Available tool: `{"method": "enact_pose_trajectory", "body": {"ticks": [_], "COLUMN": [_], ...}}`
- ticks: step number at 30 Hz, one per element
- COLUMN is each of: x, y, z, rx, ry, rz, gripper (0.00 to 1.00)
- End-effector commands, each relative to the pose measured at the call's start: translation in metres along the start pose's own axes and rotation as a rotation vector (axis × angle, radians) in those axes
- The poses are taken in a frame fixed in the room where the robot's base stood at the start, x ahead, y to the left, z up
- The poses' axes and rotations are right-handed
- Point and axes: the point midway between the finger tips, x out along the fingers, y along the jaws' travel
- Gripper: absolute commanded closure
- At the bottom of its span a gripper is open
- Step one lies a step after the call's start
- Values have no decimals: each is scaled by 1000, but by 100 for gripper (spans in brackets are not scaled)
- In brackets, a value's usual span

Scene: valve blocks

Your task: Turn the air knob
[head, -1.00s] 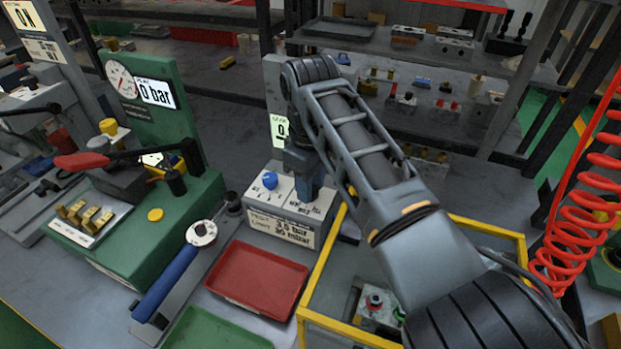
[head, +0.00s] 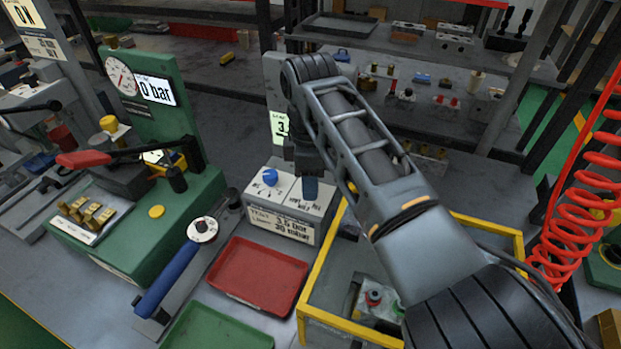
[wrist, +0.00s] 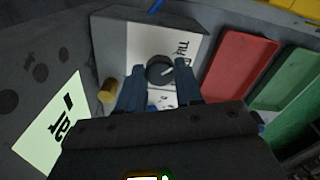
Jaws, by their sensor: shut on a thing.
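The air knob (wrist: 160,70) is dark and round, with a white pointer line, on the white top of a grey box (head: 287,230). In the wrist view its pointer points toward the FILL lettering. My gripper (wrist: 161,85) has one blue-grey finger on each side of this knob and is shut on it. In the head view my gripper (head: 310,188) comes down on the right half of the box top and hides the knob. A blue knob (head: 270,176) sits on the left half. The display (head: 280,127) behind reads a figure starting with 3, partly hidden.
A red tray (head: 257,312) and a green tray lie in front of the box. A yellow-framed bin (head: 312,290) stands close on the right, under my arm. A blue-handled tool (head: 168,280) lies left, beside the green gauge stand (head: 140,225).

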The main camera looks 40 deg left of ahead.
Motion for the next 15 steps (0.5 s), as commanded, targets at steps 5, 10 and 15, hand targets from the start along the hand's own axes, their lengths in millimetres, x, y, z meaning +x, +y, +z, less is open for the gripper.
{"method": "enact_pose_trajectory", "body": {"ticks": [5, 10, 15], "x": [-1, -2, -1], "y": [1, 1, 1], "z": [-1, -1, -1], "rx": [-6, -6, -5], "ry": [2, 1, 1], "rz": [4, 4, 3], "gripper": [95, 95, 52]}}
